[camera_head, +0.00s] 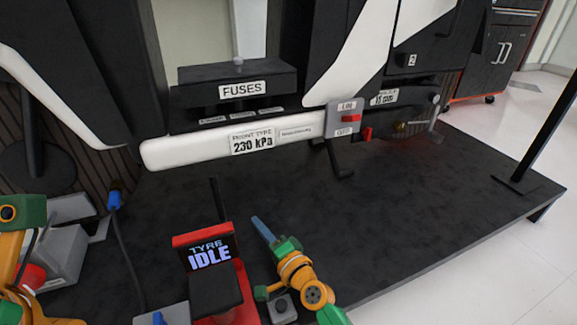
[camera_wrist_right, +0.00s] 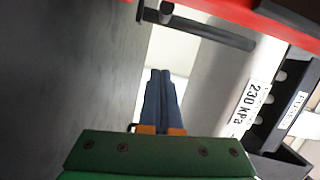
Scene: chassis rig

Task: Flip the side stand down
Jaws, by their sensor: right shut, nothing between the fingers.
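A black bent bar (camera_head: 341,163) under the right part of the white sill looks like the side stand. It slants down, with a short foot at its low end close above or on the black platform. My right gripper (camera_head: 262,228) is shut and empty, its blue fingers held together, in front of the stand and to its left. The fingers also show in the right wrist view (camera_wrist_right: 160,95). A dark bar (camera_wrist_right: 210,30) crosses the top of that view; I cannot tell if it is the side stand. My left gripper's fingers are out of view.
The red tyre station (camera_head: 203,240) with its IDLE screen stands just left of my right gripper. A grey switch box with a red lever (camera_head: 345,117) sits on the sill (camera_head: 190,150). The platform (camera_head: 430,190) is clear to the right, up to a black post (camera_head: 550,120).

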